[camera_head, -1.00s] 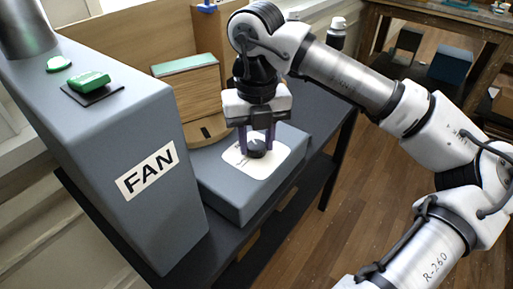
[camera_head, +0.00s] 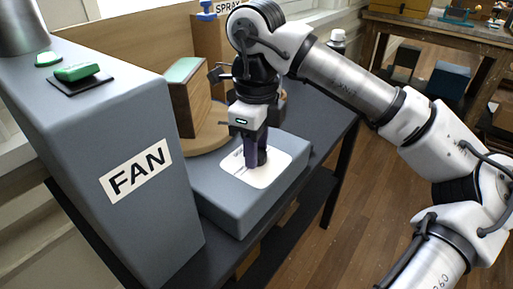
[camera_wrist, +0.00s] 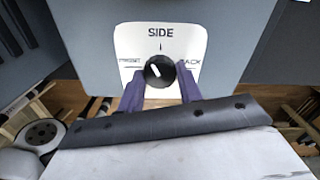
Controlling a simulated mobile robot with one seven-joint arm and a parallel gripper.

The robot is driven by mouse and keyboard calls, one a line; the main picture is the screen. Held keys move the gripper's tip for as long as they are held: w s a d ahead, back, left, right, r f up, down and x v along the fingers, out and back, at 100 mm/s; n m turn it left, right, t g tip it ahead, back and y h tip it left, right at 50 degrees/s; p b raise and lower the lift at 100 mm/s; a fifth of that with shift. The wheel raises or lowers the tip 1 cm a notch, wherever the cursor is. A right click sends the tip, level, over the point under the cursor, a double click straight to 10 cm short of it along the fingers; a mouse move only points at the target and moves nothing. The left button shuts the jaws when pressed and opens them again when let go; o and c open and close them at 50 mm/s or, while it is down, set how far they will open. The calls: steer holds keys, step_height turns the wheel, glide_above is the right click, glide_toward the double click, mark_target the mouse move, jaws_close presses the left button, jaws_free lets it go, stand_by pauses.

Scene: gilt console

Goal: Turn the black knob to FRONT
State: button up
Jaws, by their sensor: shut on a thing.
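The black knob (camera_wrist: 160,66) sits on a white dial plate (camera_wrist: 140,42) on a grey box (camera_head: 225,207). Its white pointer mark aims up and left, between the SIDE label at the top and the label on the left, which is too blurred to read surely. The right label reads as BACK, partly covered. My gripper (camera_wrist: 159,78) has its purple fingers on either side of the knob and is shut on it. In the head view my gripper (camera_head: 256,164) points down at the plate and hides most of the knob.
A tall grey FAN box (camera_head: 120,150) with a green button (camera_head: 78,72) stands at the left. Behind the dial box, a wooden block (camera_head: 190,100) with a green top stands on a round wooden turntable (camera_head: 208,140). A SPRAY box (camera_head: 212,40) stands farther back.

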steer(key=n, duration=1.1)
steer(key=shift+n, duration=0.4)
stand_by(0.3)
steer(key=o, duration=1)
step_height(320, 180, up, 14)
steer(key=p, duration=0.1)
steer(key=shift+p, duration=0.4)
steer(key=shift+f, duration=0.1)
